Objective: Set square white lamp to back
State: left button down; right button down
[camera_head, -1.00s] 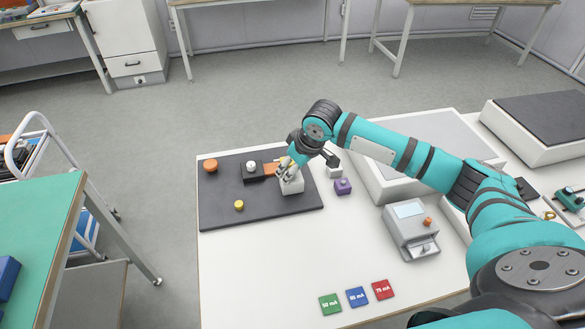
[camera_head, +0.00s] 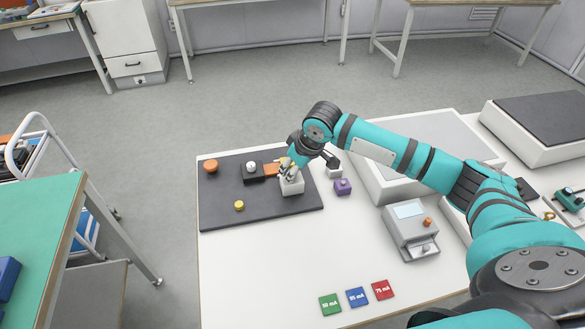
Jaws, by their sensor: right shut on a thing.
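The square white lamp (camera_head: 292,186) is a small white block on the right part of the dark mat (camera_head: 222,208). My right gripper (camera_head: 288,171) is at its top and shut on it, with the fingers partly hidden by the wrist. I cannot tell whether the lamp touches the mat. My left gripper is not in view.
A purple piece (camera_head: 343,187) and a grey meter box (camera_head: 411,231) stand to the right. Coloured mA cards (camera_head: 357,297) lie in front.

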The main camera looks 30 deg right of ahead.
aim_at(291, 187)
jog(key=s+p, duration=0.1)
jog(key=s+a+p, duration=0.1)
jog(key=s+p, duration=0.1)
jog(key=shift+s+r, duration=0.2)
jog(key=shift+s, duration=0.1)
jog(key=shift+s+f, duration=0.1)
jog(key=shift+s, duration=0.15)
jog(key=shift+w+f, duration=0.1)
jog(key=shift+f, duration=0.1)
jog(key=c, duration=1.1)
grip_release()
jog(key=shift+s+r, duration=0.1)
jog(key=shift+s, duration=0.1)
jog(key=shift+w, duration=0.1)
jog(key=shift+r, duration=0.25)
jog(key=v, duration=1.1)
jog(key=shift+s+r, duration=0.25)
jog(key=shift+s, duration=0.05)
